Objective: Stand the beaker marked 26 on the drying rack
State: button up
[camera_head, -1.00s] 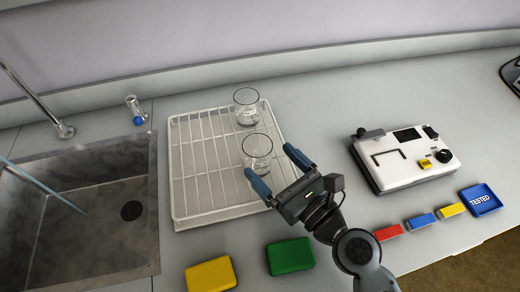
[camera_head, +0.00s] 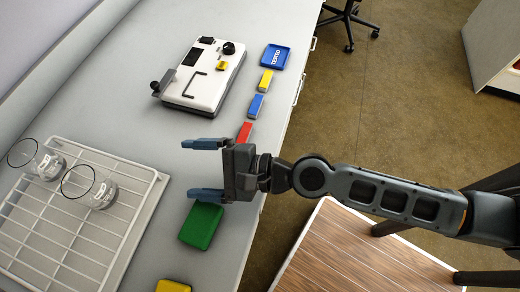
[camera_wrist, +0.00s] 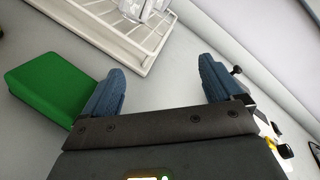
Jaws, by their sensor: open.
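Two clear glass beakers stand on the white wire drying rack (camera_head: 125,245) at the left of the head view. One beaker (camera_head: 101,195) is nearer the rack's right side, and the other beaker (camera_head: 48,165) is nearer the wall. No number can be read on either, so I cannot tell which is marked 26. My gripper (camera_head: 198,168) is open and empty, its blue fingers pointing left, over the counter to the right of the rack. In the wrist view the rack (camera_wrist: 120,42) shows ahead, with part of a beaker (camera_wrist: 138,9) at the top edge.
A green block (camera_head: 201,226) lies just below my gripper, and a yellow block (camera_head: 173,286) nearer the bottom. A white instrument (camera_head: 203,75), red, blue and yellow blocks and a blue tray (camera_head: 274,57) marked TESTED lie farther along the counter. Bare counter lies between rack and instrument.

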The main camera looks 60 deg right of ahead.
jog(key=s+d+n+h, duration=0.1)
jog(key=s, duration=0.1)
jog(key=s+d+n+h, duration=0.1)
jog(key=s+d+n, duration=0.1)
jog(key=s+d+n+h, duration=0.1)
jog(key=s+d, duration=0.1)
jog(key=shift+s+f+n, duration=0.2)
jog(key=shift+f+n, duration=0.05)
jog(key=shift+n, duration=0.15)
jog(key=s+d+r+n+h, duration=0.1)
jog(key=s+r+n, duration=0.3)
jog(key=s+n, duration=0.4)
jog(key=s+d+r+n+h, duration=0.2)
jog(key=s+r+n+h, duration=0.1)
jog(key=s+r+n, duration=0.2)
jog(key=s+n, duration=0.2)
jog(key=n, duration=0.2)
jog(key=shift+s+d+r, duration=0.2)
jog(key=shift+s, duration=0.15)
jog(key=shift+c, duration=0.3)
